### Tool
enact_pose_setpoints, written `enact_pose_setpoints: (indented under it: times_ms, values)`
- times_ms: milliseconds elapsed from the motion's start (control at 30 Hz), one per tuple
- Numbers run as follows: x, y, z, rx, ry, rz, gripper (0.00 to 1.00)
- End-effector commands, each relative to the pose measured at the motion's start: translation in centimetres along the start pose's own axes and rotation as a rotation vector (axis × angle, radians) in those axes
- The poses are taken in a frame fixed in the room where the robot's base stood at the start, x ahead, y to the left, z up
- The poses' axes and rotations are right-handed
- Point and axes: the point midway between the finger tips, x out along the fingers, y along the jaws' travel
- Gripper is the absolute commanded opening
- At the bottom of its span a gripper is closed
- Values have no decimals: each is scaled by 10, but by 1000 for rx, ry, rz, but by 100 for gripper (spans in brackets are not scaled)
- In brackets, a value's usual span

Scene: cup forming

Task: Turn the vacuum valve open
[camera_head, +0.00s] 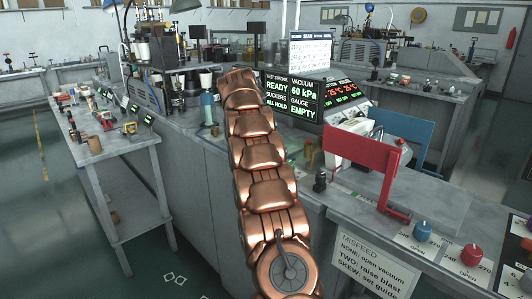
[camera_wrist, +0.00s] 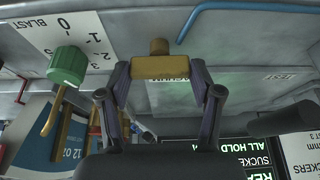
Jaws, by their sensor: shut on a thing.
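In the wrist view my gripper (camera_wrist: 159,74) is shut on a yellow-brass handle, its fingers at both ends of the bar. The handle (camera_wrist: 160,64) is a crossbar with a short round stub behind it. I take it for the vacuum valve; its label is not readable here. The bar lies nearly level across the picture. In the head view my copper arm hides the gripper and the handle. The display (camera_head: 291,96) there reads READY, vacuum 60 kPa, suckers ALL HOLD, gauge EMPTY.
A green knob (camera_wrist: 68,65) with a brass lever stands left of my gripper, beside a BLAST scale (camera_wrist: 80,35). A blue pipe (camera_wrist: 215,18) runs behind. In the head view a red bracket (camera_head: 362,150) and a MISFEED sign (camera_head: 372,262) are to the right of my arm.

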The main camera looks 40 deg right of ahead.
Motion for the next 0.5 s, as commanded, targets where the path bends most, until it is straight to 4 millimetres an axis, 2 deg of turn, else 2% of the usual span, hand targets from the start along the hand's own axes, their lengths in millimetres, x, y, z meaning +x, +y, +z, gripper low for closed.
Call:
enact_pose_setpoints:
  times_ms: [500]
  values:
    - [0,0,0,34,-1,15,30]
